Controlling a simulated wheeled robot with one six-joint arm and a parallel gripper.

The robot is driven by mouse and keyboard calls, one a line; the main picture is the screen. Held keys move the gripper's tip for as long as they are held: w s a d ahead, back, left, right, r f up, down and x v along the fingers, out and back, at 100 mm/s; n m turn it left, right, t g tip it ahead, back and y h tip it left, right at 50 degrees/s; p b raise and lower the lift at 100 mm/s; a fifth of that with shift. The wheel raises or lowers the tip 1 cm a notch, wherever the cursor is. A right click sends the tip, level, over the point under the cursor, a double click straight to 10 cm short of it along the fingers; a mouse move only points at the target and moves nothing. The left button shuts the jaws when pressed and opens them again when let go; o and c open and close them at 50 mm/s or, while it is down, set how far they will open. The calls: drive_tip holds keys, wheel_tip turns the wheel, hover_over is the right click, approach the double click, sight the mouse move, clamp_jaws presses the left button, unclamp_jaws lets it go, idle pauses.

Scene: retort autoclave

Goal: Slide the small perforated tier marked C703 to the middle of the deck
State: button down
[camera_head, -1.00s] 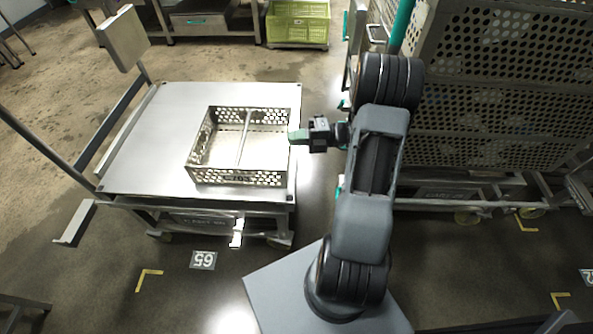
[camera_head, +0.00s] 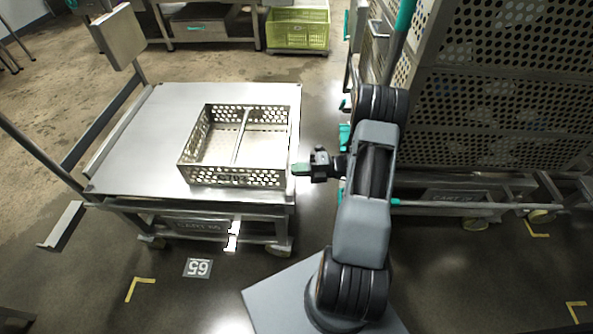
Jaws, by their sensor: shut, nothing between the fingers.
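The small perforated tier (camera_head: 236,178) is an open metal tray with hole-patterned walls and a divider bar. It sits flat on the metal deck (camera_head: 142,135) of a cart, toward the deck's right side and near its front edge. Its front marking is too blurred to read. My gripper (camera_head: 300,169) is shut and empty, with green fingertips pointing left. It is just right of the tier's right wall, near the front right corner. I cannot tell whether it touches the wall.
Bare deck lies left of the tier. A tall perforated rack (camera_head: 500,110) stands right of my arm. A green crate (camera_head: 297,28) is at the back. The cart's rail and upright panel (camera_head: 119,36) are on the left. A floor sign (camera_head: 198,267) lies in front.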

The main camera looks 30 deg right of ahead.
drive_tip(key=shift+w+a, duration=0.15)
drive_tip(key=shift+w, duration=0.15)
drive_tip(key=shift+r, duration=0.1)
